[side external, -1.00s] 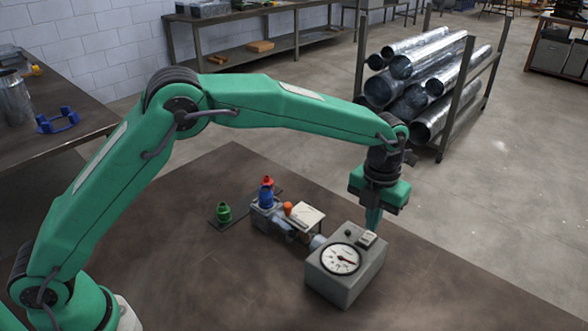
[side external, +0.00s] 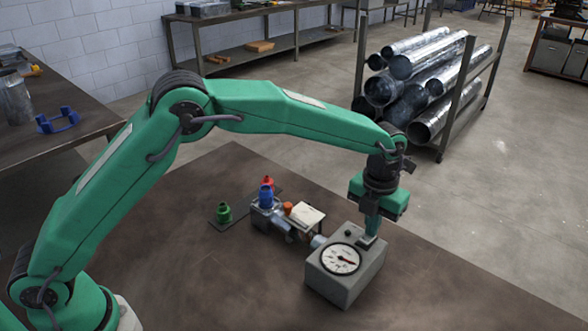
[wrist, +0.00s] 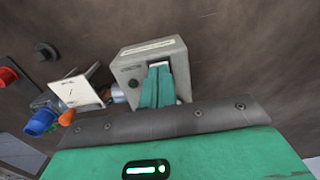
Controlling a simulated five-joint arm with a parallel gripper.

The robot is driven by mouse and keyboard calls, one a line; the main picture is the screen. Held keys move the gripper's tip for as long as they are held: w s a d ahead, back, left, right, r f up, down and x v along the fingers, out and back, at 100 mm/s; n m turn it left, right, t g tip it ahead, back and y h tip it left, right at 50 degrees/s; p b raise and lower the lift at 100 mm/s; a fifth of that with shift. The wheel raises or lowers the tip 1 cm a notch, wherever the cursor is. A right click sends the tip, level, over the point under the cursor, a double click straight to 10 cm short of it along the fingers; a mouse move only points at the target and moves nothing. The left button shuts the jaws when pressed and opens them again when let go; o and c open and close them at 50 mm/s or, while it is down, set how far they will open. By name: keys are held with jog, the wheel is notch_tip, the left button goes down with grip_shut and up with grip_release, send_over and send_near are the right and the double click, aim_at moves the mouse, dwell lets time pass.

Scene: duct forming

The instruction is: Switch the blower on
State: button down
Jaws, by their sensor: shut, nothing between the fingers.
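The blower unit is a grey box (side external: 345,277) on the brown table, with a round white gauge (side external: 341,259) on its face. A small dark green button or lamp (side external: 348,233) is on its top. My gripper (side external: 369,236) is shut and empty, pointing down at the switch plate on the box top, which it mostly hides. In the wrist view the closed green fingers (wrist: 158,70) lie over the top of the grey box (wrist: 129,65), beside the dark button (wrist: 133,84). Whether the tips touch the switch, and its position, I cannot tell.
Left of the box stand a blue bottle-like part (side external: 266,196) with a red part behind it, an orange cap (side external: 288,208), a white card (side external: 308,215) and a green part (side external: 224,213). The table front is clear. A rack of metal ducts (side external: 425,80) stands behind.

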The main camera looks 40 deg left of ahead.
aim_at(366, 238)
jog(key=shift+s+f, duration=0.15)
jog(key=shift+s+r, duration=0.2)
jog(key=shift+s, duration=0.5)
jog(key=shift+r, duration=0.15)
notch_tip(366, 238, up, 14)
dwell(0.7)
